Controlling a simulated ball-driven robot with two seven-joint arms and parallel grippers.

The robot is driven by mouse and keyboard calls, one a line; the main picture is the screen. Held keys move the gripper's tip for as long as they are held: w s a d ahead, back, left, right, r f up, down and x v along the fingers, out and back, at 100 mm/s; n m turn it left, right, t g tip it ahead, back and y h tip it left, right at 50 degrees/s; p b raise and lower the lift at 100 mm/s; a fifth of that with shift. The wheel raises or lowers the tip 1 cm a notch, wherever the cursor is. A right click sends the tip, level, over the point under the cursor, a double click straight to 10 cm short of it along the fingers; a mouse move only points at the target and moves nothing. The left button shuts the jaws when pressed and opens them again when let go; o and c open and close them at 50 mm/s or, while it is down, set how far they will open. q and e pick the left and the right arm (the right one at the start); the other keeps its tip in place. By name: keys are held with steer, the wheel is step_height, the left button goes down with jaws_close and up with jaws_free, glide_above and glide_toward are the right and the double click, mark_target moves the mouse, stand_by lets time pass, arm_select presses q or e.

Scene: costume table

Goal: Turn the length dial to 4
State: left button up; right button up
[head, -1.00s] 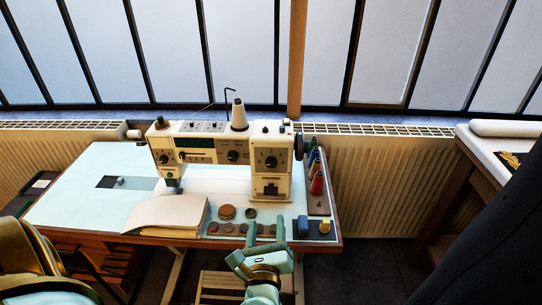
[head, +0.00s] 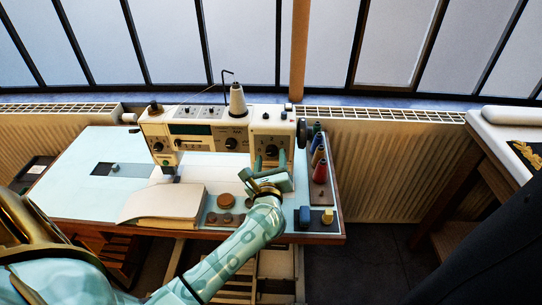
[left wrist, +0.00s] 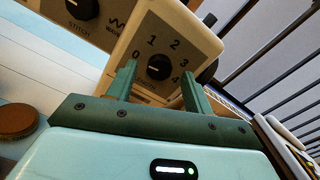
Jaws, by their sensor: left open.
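The length dial (head: 271,151) is a black knob on the white right-hand column of the sewing machine (head: 205,128). In the left wrist view the dial (left wrist: 158,66) has the numbers 0 to 4 around it, and a short pale mark on the knob seems to face left, near the 0 side. My left gripper (head: 271,164) is open in front of the dial. In the left wrist view its green fingers (left wrist: 160,76) stand on either side of the knob; whether they touch it I cannot tell. My right gripper is out of view.
A second black dial, marked STITCH (left wrist: 82,8), sits left on the machine's face. Thread spools (head: 319,160) stand to the right. Round brown pieces (head: 227,201), a cream fabric stack (head: 163,204) and small blue and yellow blocks (head: 305,215) lie on the table.

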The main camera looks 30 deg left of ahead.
arm_select(q)
steer(key=shift+x, duration=0.85)
steer(key=shift+w+a, duration=0.1)
steer(key=shift+w, duration=0.1)
steer(key=c, duration=1)
steer(key=shift+o, duration=0.2)
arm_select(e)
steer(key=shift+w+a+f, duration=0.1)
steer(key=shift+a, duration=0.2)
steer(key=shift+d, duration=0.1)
